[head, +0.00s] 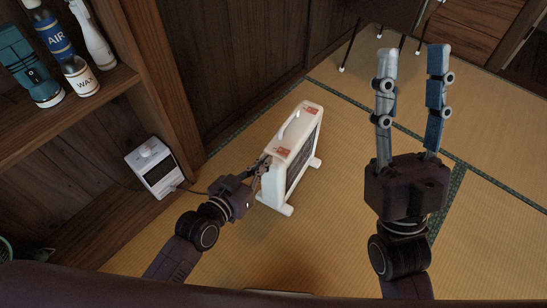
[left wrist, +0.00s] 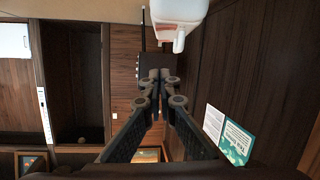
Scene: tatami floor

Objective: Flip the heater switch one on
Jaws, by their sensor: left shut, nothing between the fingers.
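A white upright heater (head: 276,165) with feet stands on the tatami floor in the middle of the head view. It has a handle on top and a red-marked patch at each end of its top. The switches are too small to make out. My left gripper (head: 265,163) is shut and empty, with its tips at the heater's near top end; I cannot tell if they touch. In the left wrist view the shut fingers (left wrist: 160,77) point toward a white body, likely the heater (left wrist: 176,14), at the top edge. My right gripper (head: 411,58) is open and empty, right of the heater.
A wooden shelf (head: 85,105) on the left holds bottles and a wax can (head: 80,78). A dark-legged piece of furniture (head: 384,12) stands at the back. Tatami right of the heater is clear.

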